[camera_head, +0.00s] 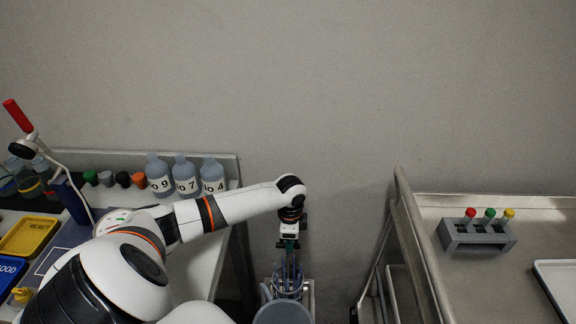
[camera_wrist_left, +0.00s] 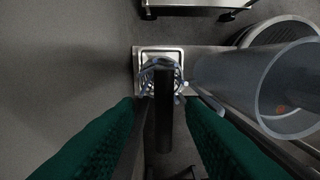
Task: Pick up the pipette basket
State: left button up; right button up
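The pipette basket (camera_head: 288,279) stands low between the two tables in the head view, a slim upright rack with bluish-clear parts. In the left wrist view, its blue-white wire-like top (camera_wrist_left: 162,66) sits over a square metal plate, and a dark upright bar, seemingly its handle, runs toward the camera. My left gripper (camera_head: 289,243) points down right above it. Its green-padded fingers (camera_wrist_left: 162,108) are spread on either side of the dark bar, with gaps showing on both sides. My right gripper is not in view.
A large grey-clear cylinder (camera_wrist_left: 292,92) stands close beside the basket; it also shows in the head view (camera_head: 283,312). The left table holds bottles (camera_head: 186,177), caps and trays. The right metal table (camera_head: 436,212) carries a small rack (camera_head: 477,237) with coloured caps.

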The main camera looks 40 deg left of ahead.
pick_arm(q)
jog(key=f, duration=0.4)
jog(key=shift+s+f, duration=0.2)
jog(key=shift+s, duration=0.15)
jog(key=shift+a+f, duration=0.1)
jog(key=shift+f, duration=0.4)
grip_shut()
jog(key=shift+w+r, duration=0.1)
dwell(0.6)
